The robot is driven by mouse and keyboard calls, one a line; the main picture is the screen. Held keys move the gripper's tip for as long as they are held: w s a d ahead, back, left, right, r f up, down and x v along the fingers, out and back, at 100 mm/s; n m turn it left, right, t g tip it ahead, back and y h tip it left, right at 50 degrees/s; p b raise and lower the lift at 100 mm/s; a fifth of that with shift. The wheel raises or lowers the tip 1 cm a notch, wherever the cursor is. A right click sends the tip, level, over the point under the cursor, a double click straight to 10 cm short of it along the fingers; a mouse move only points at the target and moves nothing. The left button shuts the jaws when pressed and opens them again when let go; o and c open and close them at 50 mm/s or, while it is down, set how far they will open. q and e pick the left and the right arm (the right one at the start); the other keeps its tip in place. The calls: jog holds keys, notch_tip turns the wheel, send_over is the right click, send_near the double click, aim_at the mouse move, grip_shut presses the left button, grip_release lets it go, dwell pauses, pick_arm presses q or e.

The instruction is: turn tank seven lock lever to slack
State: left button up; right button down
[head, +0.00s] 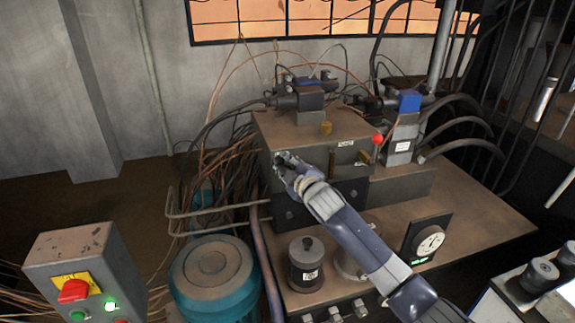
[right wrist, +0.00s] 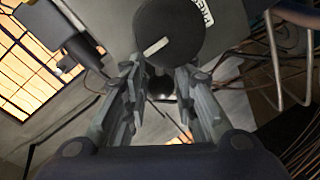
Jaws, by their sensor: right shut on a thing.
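My right gripper (head: 281,163) is at the upper left front of a dark metal block (head: 285,125). The right wrist view shows the gripper (right wrist: 161,110) with its fingers on both sides of a dark round lever end (right wrist: 160,86). It is shut on this lever. Just beyond is a round black hub (right wrist: 168,30) with a white mark pointing down-left. In the head view the gripper hides the lever. My left gripper is not in view.
A red-knobbed lever (head: 377,139) stands at the block's right. A teal motor (head: 212,280) and a control box with a red button (head: 73,290) are at left. Loose cables crowd the block's left side.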

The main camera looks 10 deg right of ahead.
jog(key=c, duration=1.3)
grip_release()
jog(key=shift+c, duration=0.2)
jog(key=v, duration=1.2)
jog(key=shift+f, duration=0.1)
